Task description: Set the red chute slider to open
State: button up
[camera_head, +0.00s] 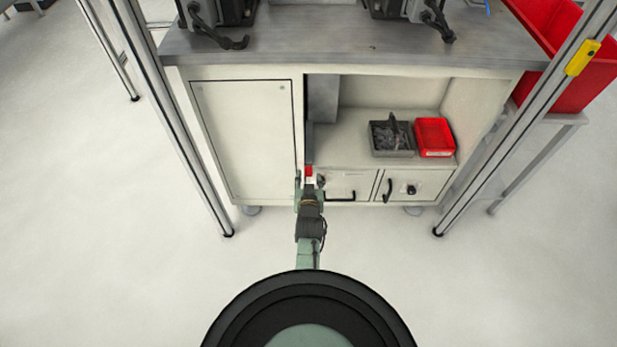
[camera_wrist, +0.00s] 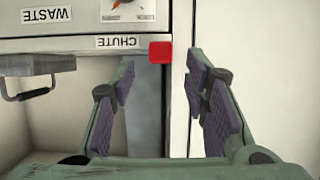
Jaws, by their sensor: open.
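The red chute slider (camera_wrist: 160,51) is a small red block at the end of the CHUTE label (camera_wrist: 120,42) in the wrist view. In the head view the red slider (camera_head: 308,170) shows at the cabinet's front, just beyond my gripper (camera_head: 309,183). My gripper (camera_wrist: 161,66) is open, with one finger on each side of the slider in the picture. Gaps show between the slider and both fingertips. Whether the fingertips reach as deep as the slider, I cannot tell.
A grey upright panel (camera_head: 322,100) stands beside the cabinet's closed door (camera_head: 246,135). Drawers with black handles (camera_head: 387,190) lie to the right, below a shelf holding a grey bin (camera_head: 379,151) and a red bin (camera_head: 436,152). Floor around my arm is clear.

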aim_at(309, 173)
jog(key=b+x, duration=0.2)
jog(key=x, duration=0.2)
jog(key=shift+w, duration=0.1)
jog(key=shift+c, duration=0.2)
grip_shut()
dwell(0.3)
dwell(0.3)
